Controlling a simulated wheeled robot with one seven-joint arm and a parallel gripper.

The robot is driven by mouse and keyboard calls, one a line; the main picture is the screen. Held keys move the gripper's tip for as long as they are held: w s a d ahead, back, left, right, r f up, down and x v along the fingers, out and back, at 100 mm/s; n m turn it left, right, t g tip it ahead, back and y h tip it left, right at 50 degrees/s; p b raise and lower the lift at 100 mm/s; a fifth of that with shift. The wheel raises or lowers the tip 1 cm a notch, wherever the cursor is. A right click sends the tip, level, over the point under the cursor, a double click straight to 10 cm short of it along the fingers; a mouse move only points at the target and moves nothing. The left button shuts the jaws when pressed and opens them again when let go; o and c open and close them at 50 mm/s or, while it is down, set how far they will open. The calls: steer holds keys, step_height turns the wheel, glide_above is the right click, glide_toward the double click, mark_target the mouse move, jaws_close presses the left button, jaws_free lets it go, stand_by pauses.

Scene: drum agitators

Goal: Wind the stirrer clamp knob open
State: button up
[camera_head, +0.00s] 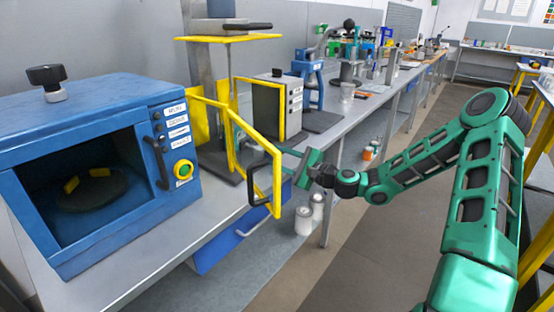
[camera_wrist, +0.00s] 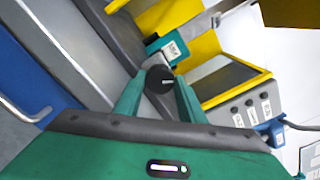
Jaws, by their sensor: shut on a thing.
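The black round clamp knob (camera_wrist: 160,79) shows in the wrist view between the fingertips of my gripper (camera_wrist: 158,84). The fingers are shut on its sides. A teal block with a small white label (camera_wrist: 168,47) lies just behind the knob. In the head view my gripper (camera_head: 287,161) reaches left toward the yellow-framed machine (camera_head: 206,110), at the yellow guard frame. The knob cannot be made out there, behind the frame and the fingers. How far the clamp is wound cannot be told.
A yellow guard frame (camera_head: 277,178) with a black handle stands close to my gripper. A grey box with a yellow-edged front (camera_head: 290,102) stands behind. White jars (camera_head: 303,221) stand below the bench.

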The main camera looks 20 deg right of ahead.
steer(key=o, duration=1)
steer(key=shift+o, duration=0.2)
steer(key=shift+f, duration=0.1)
